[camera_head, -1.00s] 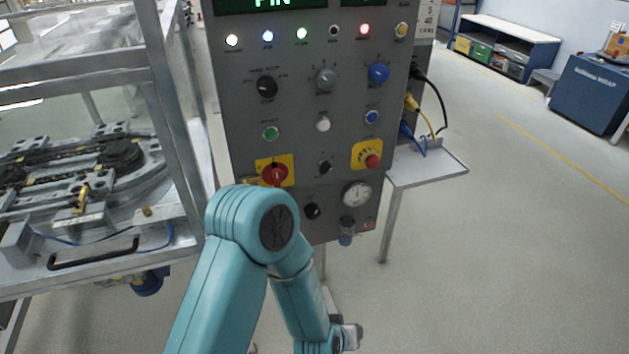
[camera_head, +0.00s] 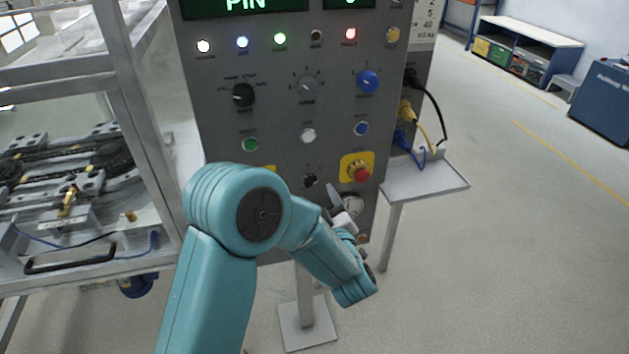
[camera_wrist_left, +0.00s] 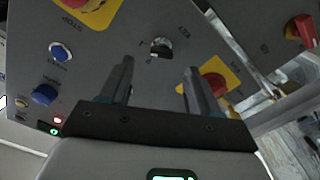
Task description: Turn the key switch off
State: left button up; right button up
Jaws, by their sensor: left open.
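The key switch (camera_head: 310,179) is a small dark knob low on the grey control panel (camera_head: 275,125), left of the emergency stop (camera_head: 357,170) on its yellow plate. In the left wrist view the key switch (camera_wrist_left: 162,47) shows a silver round face with a dark part; its exact turn is too small to tell. My left gripper (camera_head: 338,203) is below and right of the switch in the head view, partly hidden by my forearm. In the left wrist view its fingers (camera_wrist_left: 158,65) are apart and empty, with the switch ahead between their tips. My right gripper is not in view.
The red rotary switch (camera_wrist_left: 214,84) on a yellow plate is close to one finger. Black, grey and blue knobs and lit lamps sit higher on the panel. A side shelf (camera_head: 425,180) with plugged cables is at right. A metal-framed machine (camera_head: 135,100) stands at left.

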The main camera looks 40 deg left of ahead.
aim_at(312, 184)
pick_arm(q)
jog(key=x, duration=0.4)
jog(key=shift+a+p, duration=0.35)
jog(key=shift+a, duration=0.1)
jog(key=shift+w+a, duration=0.35)
jog(key=shift+w, duration=0.15)
jog(key=c, duration=1)
jog(key=shift+f+b, duration=0.2)
jog(key=shift+b, duration=0.25)
jog(key=shift+c, duration=0.2)
jog(key=n+b, duration=0.5)
jog(key=b, duration=0.4)
jog(key=n+b, duration=0.5)
jog(key=b, duration=0.4)
jog(key=shift+d+f, duration=0.1)
jog(key=shift+f, duration=0.1)
jog(key=shift+r+n+b, duration=0.3)
jog(key=shift+n+b, duration=0.7)
jog(key=shift+b, duration=0.05)
